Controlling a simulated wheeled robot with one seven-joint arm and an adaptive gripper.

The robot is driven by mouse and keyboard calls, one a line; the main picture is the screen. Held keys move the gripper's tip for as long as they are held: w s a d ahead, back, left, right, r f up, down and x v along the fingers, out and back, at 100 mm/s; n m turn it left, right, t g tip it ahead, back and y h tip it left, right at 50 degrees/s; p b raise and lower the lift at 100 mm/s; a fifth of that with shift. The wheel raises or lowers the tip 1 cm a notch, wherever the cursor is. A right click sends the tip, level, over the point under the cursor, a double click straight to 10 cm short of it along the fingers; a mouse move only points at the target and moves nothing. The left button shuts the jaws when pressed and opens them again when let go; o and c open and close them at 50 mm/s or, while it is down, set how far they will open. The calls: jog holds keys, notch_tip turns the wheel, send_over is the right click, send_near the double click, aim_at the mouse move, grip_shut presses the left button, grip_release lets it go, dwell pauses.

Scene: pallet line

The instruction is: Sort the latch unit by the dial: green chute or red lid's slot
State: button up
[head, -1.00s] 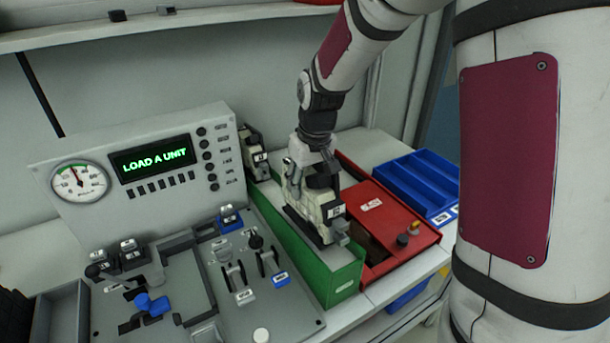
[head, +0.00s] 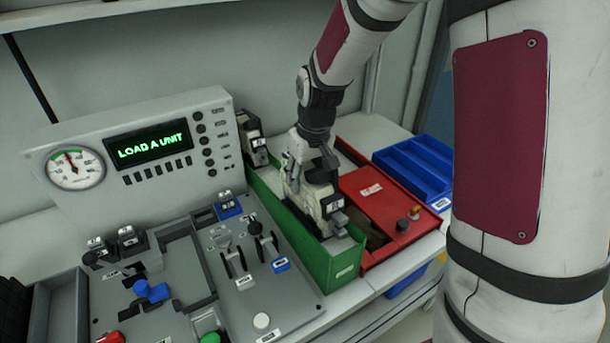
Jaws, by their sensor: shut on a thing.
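My gripper (head: 310,168) is shut on a cream and dark grey latch unit (head: 316,204). I cannot tell whether the unit touches the chute floor. The dial (head: 75,168) has a green arc at its top; its needle points up and slightly left. The red lid (head: 373,199) lies right of the chute, with a dark slot opening partly visible beside the unit. The screen (head: 152,146) reads "LOAD A UNIT".
Another similar unit (head: 253,140) stands at the chute's far end. The test fixture (head: 183,262) at left has levers, blue clamps and an empty recess. A blue divided bin (head: 417,165) lies behind the red lid at right.

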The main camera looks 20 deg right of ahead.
jog(key=o, duration=1.5)
jog(key=shift+o, duration=0.2)
jog(key=v, duration=1.2)
jog(key=shift+s+r, duration=0.25)
jog(key=s+r+m+t, duration=0.1)
jog(key=s+r, duration=0.1)
jog(key=s, duration=0.9)
jog(key=s+r+m+t, duration=0.1)
jog(key=s+r, duration=0.2)
jog(key=s, duration=0.9)
jog(key=shift+a+r+t, duration=0.2)
jog(key=shift+r+t, duration=0.15)
jog(key=shift+t, duration=0.05)
